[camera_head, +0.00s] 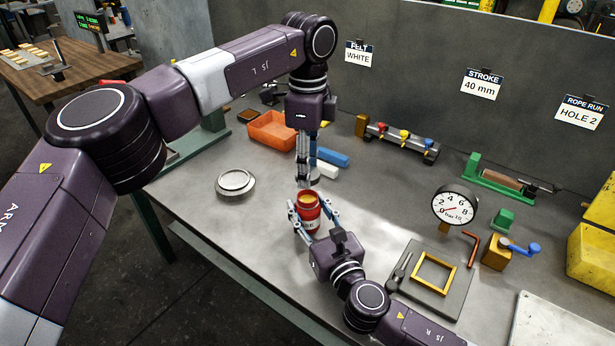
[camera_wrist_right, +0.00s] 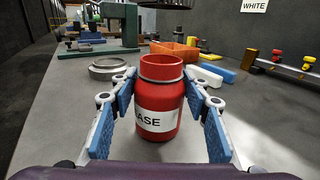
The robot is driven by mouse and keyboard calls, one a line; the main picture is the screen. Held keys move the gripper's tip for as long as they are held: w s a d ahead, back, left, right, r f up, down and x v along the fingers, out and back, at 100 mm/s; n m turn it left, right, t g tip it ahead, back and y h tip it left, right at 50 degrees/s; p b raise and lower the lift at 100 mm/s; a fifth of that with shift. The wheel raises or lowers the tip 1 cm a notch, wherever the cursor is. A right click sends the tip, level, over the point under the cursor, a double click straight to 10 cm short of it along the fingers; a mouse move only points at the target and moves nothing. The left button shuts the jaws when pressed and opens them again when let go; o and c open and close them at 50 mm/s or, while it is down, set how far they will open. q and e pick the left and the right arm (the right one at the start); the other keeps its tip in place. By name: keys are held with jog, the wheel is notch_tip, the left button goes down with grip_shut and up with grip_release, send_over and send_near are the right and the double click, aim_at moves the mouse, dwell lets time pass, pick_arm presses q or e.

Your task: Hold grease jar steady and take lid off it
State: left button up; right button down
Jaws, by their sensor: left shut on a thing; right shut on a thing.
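The red grease jar (camera_head: 307,209) stands upright on the bench with its mouth open and yellowish grease showing inside. In the right wrist view the jar (camera_wrist_right: 160,92) has a white label ending in "ASE". My right gripper (camera_head: 315,215) is shut around the jar's sides, with blue finger pads (camera_wrist_right: 162,100) on both sides. My left gripper (camera_head: 304,178) points down just above the jar.
A round metal dish (camera_head: 235,183) lies left of the jar. An orange bin (camera_head: 272,131), a blue block (camera_head: 332,157) and a white block (camera_head: 327,171) are behind. A dial gauge (camera_head: 454,207) and a dark plate with a yellow frame (camera_head: 434,272) are at right.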

jog(key=c, duration=1)
grip_release()
jog(key=shift+s, duration=0.15)
